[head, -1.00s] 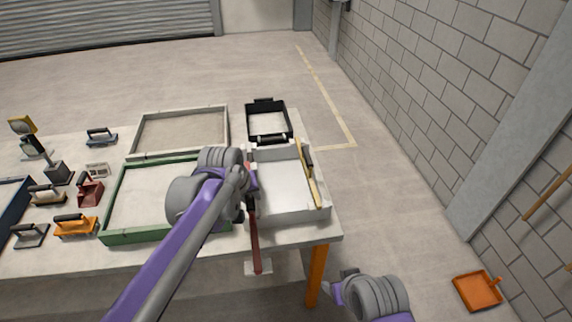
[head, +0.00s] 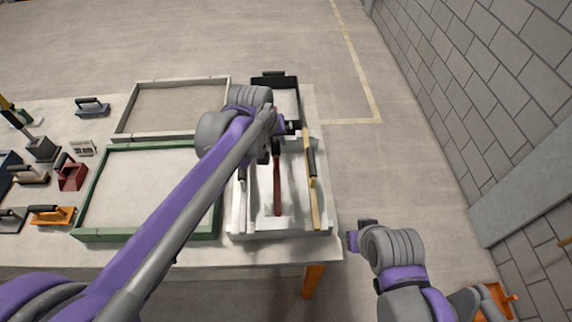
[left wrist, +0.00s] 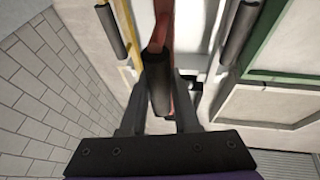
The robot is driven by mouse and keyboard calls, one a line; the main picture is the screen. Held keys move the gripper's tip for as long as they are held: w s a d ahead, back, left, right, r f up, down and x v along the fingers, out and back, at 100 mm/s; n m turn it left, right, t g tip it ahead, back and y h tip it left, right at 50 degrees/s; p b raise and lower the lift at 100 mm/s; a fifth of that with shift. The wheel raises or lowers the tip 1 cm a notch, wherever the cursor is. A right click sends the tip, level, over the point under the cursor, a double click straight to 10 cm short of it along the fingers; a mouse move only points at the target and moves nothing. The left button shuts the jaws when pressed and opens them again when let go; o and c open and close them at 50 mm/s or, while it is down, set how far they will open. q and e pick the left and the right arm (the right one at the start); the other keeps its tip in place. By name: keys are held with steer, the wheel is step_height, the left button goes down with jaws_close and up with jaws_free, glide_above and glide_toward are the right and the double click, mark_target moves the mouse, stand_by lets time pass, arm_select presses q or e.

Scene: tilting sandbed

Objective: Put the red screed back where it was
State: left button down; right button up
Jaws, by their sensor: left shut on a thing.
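The red screed (head: 277,188) is a long red bar with a black handle (left wrist: 157,82). My left gripper (head: 276,146) is shut on that handle; its two fingers stand on either side of it in the left wrist view (left wrist: 158,112). The screed is over the white holder (head: 290,228), lying lengthwise between a grey screed (head: 242,200) on the left and a yellow screed (head: 314,190) on the right. I cannot tell whether it rests in the holder or hangs just above. My right gripper (head: 358,234) is right of the table, away from everything; its jaws are unclear.
A green-framed sandbed (head: 92,190) lies left of the holder. A pale frame (head: 128,108) and a black tray (head: 290,80) lie behind. Several floats, including an orange one (head: 52,215), stand on the table's left. Floor right of the table is open.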

arm_select(q)
steer(key=shift+w+d+f, duration=0.1)
steer(key=shift+w+d, duration=0.05)
steer(key=shift+w, duration=0.1)
steer(key=f, duration=0.5)
steer(key=shift+s, duration=0.2)
steer(key=shift+w+f, duration=0.1)
steer(key=shift+f, duration=2.2)
steer(key=shift+f+b, duration=0.1)
steer(key=shift+b, duration=0.2)
steer(key=shift+f, duration=0.4)
steer(key=c, duration=0.7)
jaws_free()
steer(key=shift+o, duration=0.3)
steer(key=shift+r, duration=0.15)
